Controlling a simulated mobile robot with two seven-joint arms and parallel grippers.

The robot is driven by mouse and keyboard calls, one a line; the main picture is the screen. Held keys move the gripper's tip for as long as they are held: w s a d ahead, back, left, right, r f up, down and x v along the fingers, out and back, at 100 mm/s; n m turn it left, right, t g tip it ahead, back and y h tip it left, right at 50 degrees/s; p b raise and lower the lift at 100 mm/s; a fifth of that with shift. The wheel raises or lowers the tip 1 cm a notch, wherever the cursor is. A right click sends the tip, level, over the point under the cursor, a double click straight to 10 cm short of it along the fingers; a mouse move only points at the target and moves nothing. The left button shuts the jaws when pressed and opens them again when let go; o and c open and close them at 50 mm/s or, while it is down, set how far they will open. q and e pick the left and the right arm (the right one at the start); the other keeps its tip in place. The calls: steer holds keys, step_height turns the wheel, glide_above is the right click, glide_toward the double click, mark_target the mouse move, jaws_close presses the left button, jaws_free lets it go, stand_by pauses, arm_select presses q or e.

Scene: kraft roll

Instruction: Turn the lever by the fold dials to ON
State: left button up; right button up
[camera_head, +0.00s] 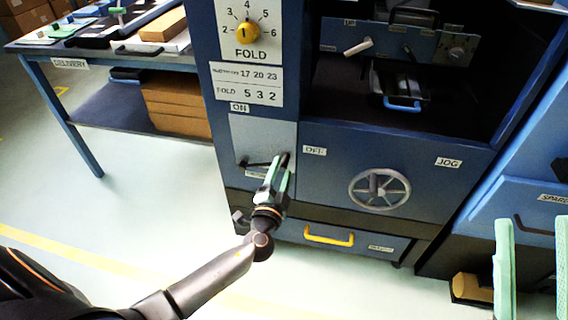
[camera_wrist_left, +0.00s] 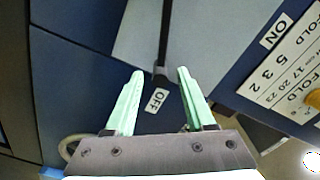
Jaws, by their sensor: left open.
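The lever (camera_head: 257,163) is a dark bar on a grey plate (camera_head: 262,136) below the fold dial (camera_head: 247,30). It lies roughly sideways, its free end toward the OFF label (camera_head: 314,151). The ON label (camera_head: 239,107) is above the plate. My left gripper (camera_head: 278,164) is at the plate's right edge, hiding the lever's free end in the head view. In the left wrist view the open left gripper (camera_wrist_left: 160,75) has the lever's end (camera_wrist_left: 161,76) between its green fingertips, with a gap on each side. My right gripper (camera_head: 532,225) is open and empty at lower right.
A handwheel (camera_head: 379,189) is to the right of the plate, and a drawer with a yellow handle (camera_head: 329,236) is below. A delivery table (camera_head: 120,60) stands at left. The floor in front is clear around my left arm.

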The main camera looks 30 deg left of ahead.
mark_target(284, 162)
arm_select(q)
steer(key=shift+x, duration=1.75)
jaws_close()
